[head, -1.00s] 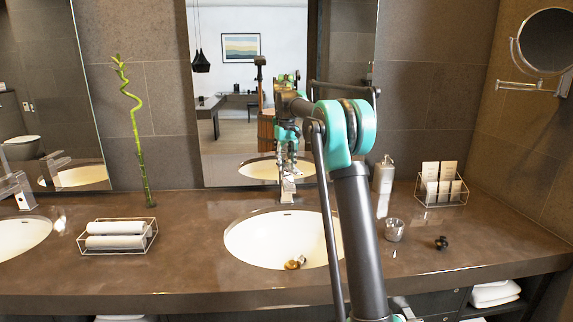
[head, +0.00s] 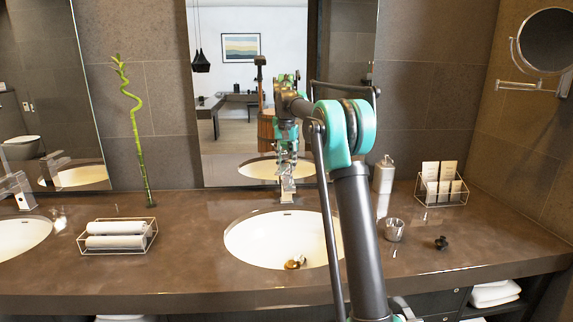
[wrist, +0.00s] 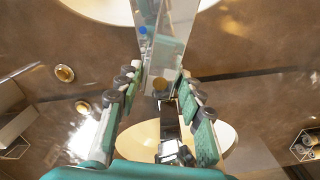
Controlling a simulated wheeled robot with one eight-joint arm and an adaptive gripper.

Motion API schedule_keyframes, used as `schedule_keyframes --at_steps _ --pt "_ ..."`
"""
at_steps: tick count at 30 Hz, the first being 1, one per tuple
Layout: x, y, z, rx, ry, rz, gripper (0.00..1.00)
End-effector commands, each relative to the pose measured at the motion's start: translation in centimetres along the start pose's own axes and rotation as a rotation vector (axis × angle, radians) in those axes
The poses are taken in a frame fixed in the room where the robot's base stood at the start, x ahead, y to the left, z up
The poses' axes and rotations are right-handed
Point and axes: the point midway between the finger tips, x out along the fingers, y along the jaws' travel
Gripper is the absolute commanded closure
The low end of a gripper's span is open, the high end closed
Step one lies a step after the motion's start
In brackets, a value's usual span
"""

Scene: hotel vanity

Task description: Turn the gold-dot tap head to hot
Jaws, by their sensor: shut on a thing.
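The chrome tap (head: 287,187) stands behind the right-hand basin, directly under my gripper (head: 286,168). In the wrist view my gripper (wrist: 158,76) has one finger on each side of the shiny tap head (wrist: 172,25), closed on it. A small gold dot (wrist: 160,85) shows between the fingers, and a blue spot (wrist: 144,30) shows farther up. The fingers and the arm hide part of the tap in the head view, so its exact turn is hard to tell.
A metal cup (head: 393,229), a small black item (head: 441,243), a soap dispenser (head: 384,174) and a card rack (head: 443,196) stand to the right. A towel rack (head: 117,249) stands left. The mirror (head: 250,140) is close behind.

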Motion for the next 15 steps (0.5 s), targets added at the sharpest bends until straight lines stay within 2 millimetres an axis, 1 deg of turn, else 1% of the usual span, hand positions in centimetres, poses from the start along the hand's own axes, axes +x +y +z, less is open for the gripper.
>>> schedule_keyframes --at_steps 6,15 --pt "-0.01 0.00 -0.02 0.166 0.001 0.000 1.00" --pt "-0.02 0.00 -0.02 0.308 0.001 0.000 1.00"
